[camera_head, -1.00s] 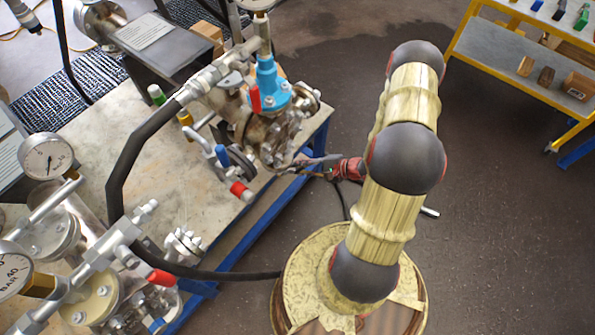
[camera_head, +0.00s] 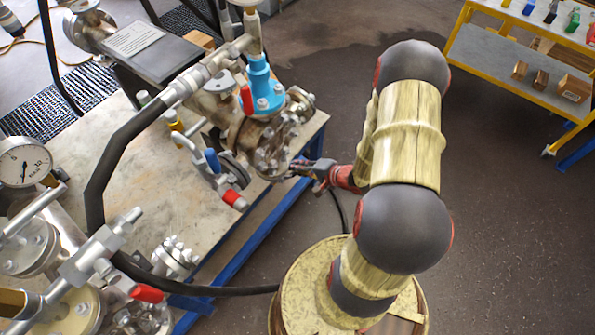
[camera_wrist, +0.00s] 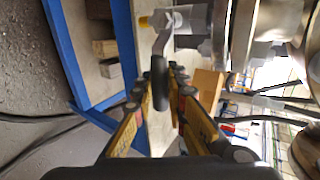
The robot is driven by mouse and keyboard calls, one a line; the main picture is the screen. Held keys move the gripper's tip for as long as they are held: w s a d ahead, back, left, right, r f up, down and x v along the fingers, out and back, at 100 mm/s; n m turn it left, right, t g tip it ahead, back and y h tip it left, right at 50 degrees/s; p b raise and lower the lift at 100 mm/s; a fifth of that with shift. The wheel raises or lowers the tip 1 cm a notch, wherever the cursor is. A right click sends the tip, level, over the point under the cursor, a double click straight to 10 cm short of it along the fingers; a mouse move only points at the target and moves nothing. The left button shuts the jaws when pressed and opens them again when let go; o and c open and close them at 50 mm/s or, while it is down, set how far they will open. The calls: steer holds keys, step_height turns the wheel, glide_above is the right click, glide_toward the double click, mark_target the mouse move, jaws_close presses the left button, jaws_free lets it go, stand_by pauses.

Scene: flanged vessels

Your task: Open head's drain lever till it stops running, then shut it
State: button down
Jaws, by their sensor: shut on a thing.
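My gripper (camera_wrist: 160,88) is shut on the dark grip of a lever (camera_wrist: 159,68) in the wrist view. The lever's pale metal arm bends up to a small metal valve (camera_wrist: 182,20) with a yellow end. In the head view my gripper (camera_head: 302,169) is at the right side of the flanged metal vessel (camera_head: 268,150), just past the table's edge. The lever is too small and hidden to make out there. I cannot see whether any liquid runs from the valve, or how far the lever is turned.
A blue fitting (camera_head: 261,82) with a red lever stands on the vessel. A valve with a blue lever (camera_head: 212,160) is left of my gripper. A black hose (camera_head: 112,160) crosses the table. A yellow-framed cart (camera_head: 490,62) stands at the upper right. Floor between is clear.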

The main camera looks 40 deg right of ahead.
stand_by(0.6)
steer(key=c, duration=1.8)
jaws_free()
steer(key=shift+o, duration=0.2)
steer(key=shift+r, duration=0.1)
steer(key=shift+s, duration=0.1)
steer(key=v, duration=1.2)
